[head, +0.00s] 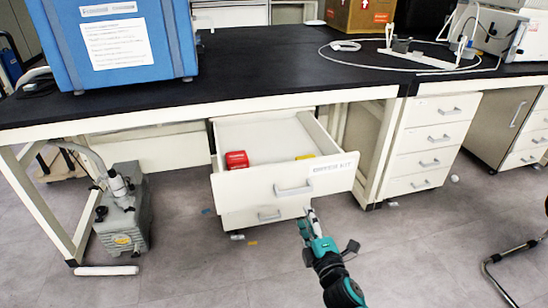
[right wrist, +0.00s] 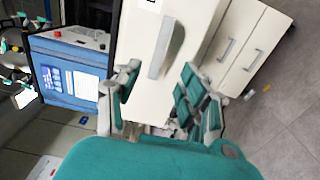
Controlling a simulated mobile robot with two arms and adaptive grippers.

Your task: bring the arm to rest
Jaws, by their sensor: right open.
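My right arm comes in from the bottom of the head view, and its right gripper (head: 308,218) is just in front of and below the pulled-out white drawer (head: 325,180). In the right wrist view the two fingers of the right gripper (right wrist: 158,95) stand apart with nothing held between them. The drawer's grey handle (right wrist: 168,48) shows beyond the fingers, apart from them. The left gripper is not in view.
The open drawer holds a red item (head: 237,160) and a yellow item (head: 305,156). A black bench top (head: 270,75) carries a blue machine (head: 115,45). A grey pump (head: 125,210) stands on the floor at left. The floor right of my arm is mostly clear.

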